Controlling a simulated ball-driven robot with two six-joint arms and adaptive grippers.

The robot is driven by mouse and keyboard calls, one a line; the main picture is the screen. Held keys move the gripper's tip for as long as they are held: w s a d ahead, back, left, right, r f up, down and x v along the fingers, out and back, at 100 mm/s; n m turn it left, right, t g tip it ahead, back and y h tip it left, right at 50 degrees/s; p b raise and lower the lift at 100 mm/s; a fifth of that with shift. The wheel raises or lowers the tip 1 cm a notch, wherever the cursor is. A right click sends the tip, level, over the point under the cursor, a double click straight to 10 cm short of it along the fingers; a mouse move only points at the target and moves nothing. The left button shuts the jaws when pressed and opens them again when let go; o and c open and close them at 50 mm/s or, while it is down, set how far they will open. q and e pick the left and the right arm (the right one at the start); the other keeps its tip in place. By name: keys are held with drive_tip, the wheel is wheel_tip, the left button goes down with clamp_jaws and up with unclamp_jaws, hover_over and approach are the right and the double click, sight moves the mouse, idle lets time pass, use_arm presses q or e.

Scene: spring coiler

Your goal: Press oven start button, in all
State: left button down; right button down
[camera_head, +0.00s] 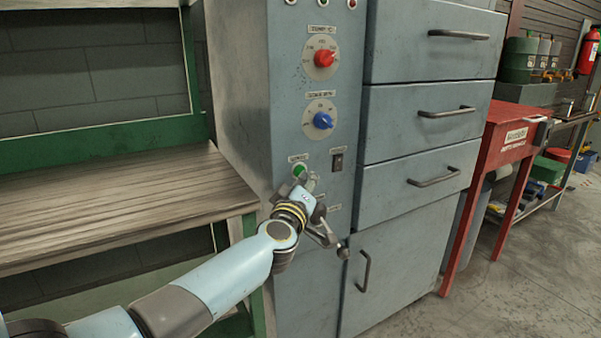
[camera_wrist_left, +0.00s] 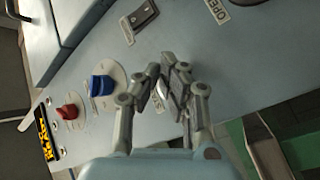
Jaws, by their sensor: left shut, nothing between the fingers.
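The oven's grey control panel (camera_head: 285,100) stands in front of me in the head view. A round green button (camera_head: 299,171) sits low on it, under a small label. My left gripper (camera_head: 308,182) is shut and empty, with its tips right by the green button; I cannot tell whether they touch it. In the left wrist view the shut fingers (camera_wrist_left: 166,82) are close to the panel face, and no green button shows there. My right gripper is not in view.
A red knob (camera_head: 323,58) and a blue knob (camera_head: 322,120) sit above the button, with a black switch (camera_head: 337,160) to its right. Grey drawers (camera_head: 425,120) with handles are at right. A wooden bench (camera_head: 110,210) with a green frame is at left.

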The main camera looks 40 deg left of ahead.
use_arm(q)
drive_tip(key=shift+w+a, duration=0.15)
drive_tip(key=shift+a, duration=0.2)
idle(0.3)
drive_tip(key=shift+d, duration=0.15)
drive_tip(key=shift+s+d+p, duration=0.35)
drive_tip(key=shift+d, duration=0.25)
drive_tip(key=d, duration=0.1)
drive_tip(key=s+d, duration=0.1)
drive_tip(key=d, duration=0.1)
drive_tip(key=s+d+p, duration=0.1)
drive_tip(key=shift+d, duration=0.35)
drive_tip(key=shift+f, duration=0.1)
idle(0.8)
